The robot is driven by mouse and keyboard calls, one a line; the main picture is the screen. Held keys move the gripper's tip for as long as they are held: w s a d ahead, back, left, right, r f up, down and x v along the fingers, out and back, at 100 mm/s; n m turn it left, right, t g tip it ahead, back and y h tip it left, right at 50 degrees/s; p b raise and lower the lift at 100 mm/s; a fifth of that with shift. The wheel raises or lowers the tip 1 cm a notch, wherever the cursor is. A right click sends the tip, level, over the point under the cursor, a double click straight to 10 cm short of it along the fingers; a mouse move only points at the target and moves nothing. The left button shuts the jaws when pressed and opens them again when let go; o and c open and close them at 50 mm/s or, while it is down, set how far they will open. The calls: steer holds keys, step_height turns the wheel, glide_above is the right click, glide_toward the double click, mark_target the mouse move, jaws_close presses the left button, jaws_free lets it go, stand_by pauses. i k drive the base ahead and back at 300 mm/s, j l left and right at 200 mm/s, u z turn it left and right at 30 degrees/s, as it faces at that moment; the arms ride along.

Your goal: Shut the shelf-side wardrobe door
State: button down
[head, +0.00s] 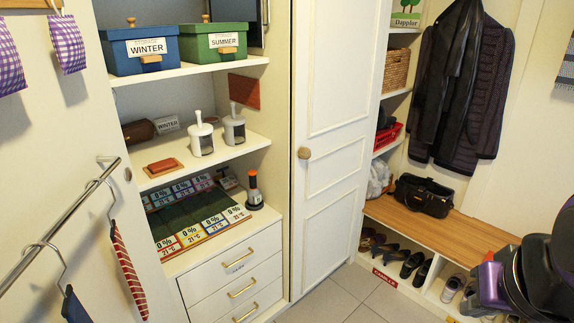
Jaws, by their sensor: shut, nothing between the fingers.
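The wardrobe stands at the left and middle. Its left door (70,130) is swung open, showing its inner face with a metal rail (60,240) and a small knob (127,174) near its edge. The shelves and drawers beside it are exposed. The other white panelled door (338,120), with a round knob (304,153) by its left edge, stands upright right of the shelves; I cannot tell if it is fully closed. My gripper (487,288) is at the lower right, dark and purple, shut and empty, well away from both doors. Its fingertips are hard to make out.
Ties on hangers (128,270) hang from the door rail. Boxes (138,50) and jars fill the shelves, above drawers (235,268). A bench (480,236) with a black bag (424,195) and shoes below stands at the right, under hanging coats (462,85). Tiled floor (345,300) is clear.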

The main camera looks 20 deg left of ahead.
mark_target(59, 134)
steer(key=k+j+z, duration=0.1)
steer(key=k+z, duration=0.5)
steer(key=z, duration=0.15)
steer(key=k+j, duration=0.1)
steer(key=k, duration=0.25)
steer(key=k+j+u, duration=0.1)
steer(key=k, duration=0.3)
steer(key=k+j+u, duration=0.6)
steer(key=u, duration=0.15)
steer(key=k+j+u, duration=0.35)
steer(key=k+j+z, duration=0.1)
steer(key=j, duration=0.25)
steer(key=k+j+z, duration=0.1)
steer(key=z, duration=0.15)
steer(key=i+l+u, duration=0.25)
steer(key=u, duration=0.15)
